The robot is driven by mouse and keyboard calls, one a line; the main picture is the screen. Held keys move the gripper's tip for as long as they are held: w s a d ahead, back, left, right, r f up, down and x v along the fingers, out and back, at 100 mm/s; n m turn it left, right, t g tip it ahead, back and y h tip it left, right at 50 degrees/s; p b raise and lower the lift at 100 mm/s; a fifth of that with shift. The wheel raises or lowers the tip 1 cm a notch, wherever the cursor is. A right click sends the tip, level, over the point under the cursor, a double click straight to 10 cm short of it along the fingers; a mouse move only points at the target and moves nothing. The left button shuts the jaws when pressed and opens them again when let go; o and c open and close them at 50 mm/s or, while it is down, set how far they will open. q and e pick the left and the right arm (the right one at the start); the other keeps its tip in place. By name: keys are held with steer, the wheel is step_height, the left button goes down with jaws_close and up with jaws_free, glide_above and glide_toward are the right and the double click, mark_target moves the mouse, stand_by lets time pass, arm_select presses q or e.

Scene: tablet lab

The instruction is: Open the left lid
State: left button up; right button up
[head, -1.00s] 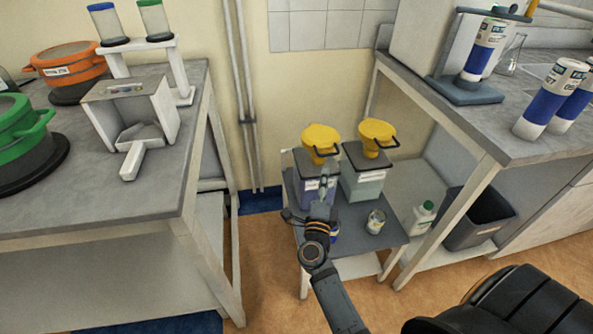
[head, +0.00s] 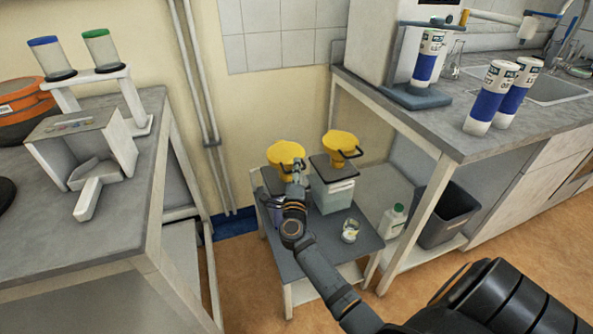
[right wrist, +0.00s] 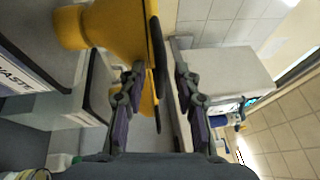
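Two waste containers stand side by side on a low grey table, each topped by a yellow funnel-shaped lid with a dark handle. The left lid (head: 286,153) looks closed, as does the right lid (head: 342,143). My right gripper (head: 297,178) is at the front of the left lid and hides part of the left container. In the right wrist view, the fingers of the right gripper (right wrist: 158,100) are apart, with a yellow lid (right wrist: 115,30) and its dark handle (right wrist: 157,55) close to and partly between them. I cannot tell whether they touch. My left gripper is not in view.
The right container (head: 334,193) stands close beside the left one. A small can (head: 350,231) sits on the low table (head: 325,252). A white bottle (head: 393,220) and dark bin (head: 446,215) are to the right. Workbenches flank both sides.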

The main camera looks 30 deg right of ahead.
steer(key=shift+c, duration=0.2)
jaws_close()
